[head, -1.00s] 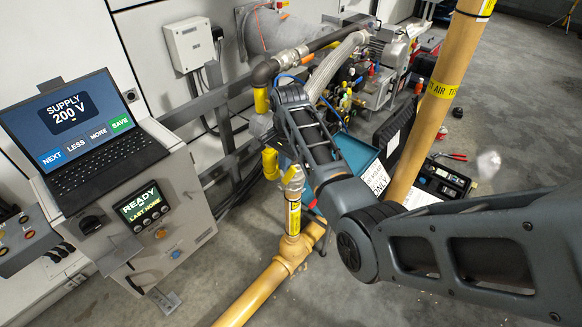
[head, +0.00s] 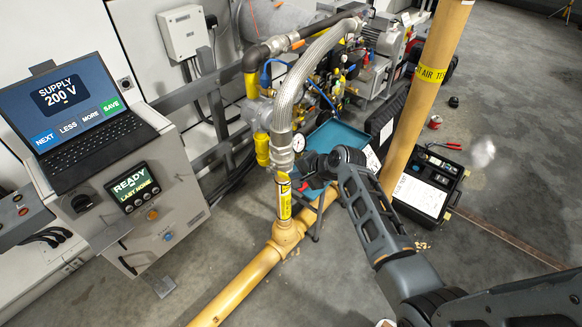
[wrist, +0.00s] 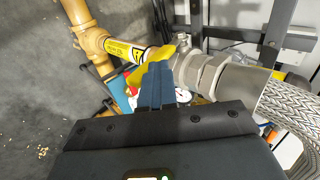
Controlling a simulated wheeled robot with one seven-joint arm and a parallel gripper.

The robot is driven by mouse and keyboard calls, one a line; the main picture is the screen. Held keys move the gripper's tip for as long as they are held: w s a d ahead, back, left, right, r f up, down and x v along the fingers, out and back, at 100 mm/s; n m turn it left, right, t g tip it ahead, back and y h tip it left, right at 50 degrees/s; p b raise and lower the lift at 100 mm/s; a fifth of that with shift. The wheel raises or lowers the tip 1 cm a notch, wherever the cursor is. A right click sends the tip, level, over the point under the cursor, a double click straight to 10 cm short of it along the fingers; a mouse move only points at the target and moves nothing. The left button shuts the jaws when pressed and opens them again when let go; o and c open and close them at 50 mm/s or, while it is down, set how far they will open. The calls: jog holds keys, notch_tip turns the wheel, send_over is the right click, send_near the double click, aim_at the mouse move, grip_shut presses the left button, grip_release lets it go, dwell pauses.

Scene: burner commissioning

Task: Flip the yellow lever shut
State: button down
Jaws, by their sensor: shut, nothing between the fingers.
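The yellow lever (wrist: 150,72) shows in the wrist view at the valve, between the yellow-labelled pipe and the metal hose coupling (wrist: 205,75). It slants across the pipe's line. My gripper (wrist: 158,72) is shut and empty. Its fingertips overlap the lever in the picture; I cannot tell whether they touch it. In the head view my gripper (head: 301,170) is at the right side of the valve, below the hose coupling (head: 283,150). The lever is too small and hidden there to make out clearly.
The braided hose (head: 306,70) arches above the valve. A teal tray (head: 340,140) and an open black case (head: 430,185) lie behind. The console with a laptop (head: 75,120) is at left.

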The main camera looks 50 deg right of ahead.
jog(key=shift+s+f+t, duration=0.3)
jog(key=shift+f, duration=0.4)
jog(key=shift+s+f+b, duration=0.3)
jog(key=shift+f+b, duration=0.1)
jog(key=shift+f, duration=0.3)
jog(key=shift+s+f+b, duration=0.25)
jog(key=shift+f+b, duration=0.1)
jog(key=shift+f, duration=0.3)
jog(key=shift+s+f, duration=0.15)
jog(key=shift+f, duration=0.1)
jog(key=r+p, duration=0.2)
jog(key=r, duration=0.1)
jog(key=r+p, duration=0.2)
jog(key=shift+w+r, duration=0.2)
jog(key=shift+w, duration=0.05)
jog(key=s+r, duration=0.4)
jog(key=s, duration=0.4)
jog(key=shift+s+d+r, duration=0.2)
jog(key=shift+s+r, duration=0.05)
jog(key=shift+r, duration=0.1)
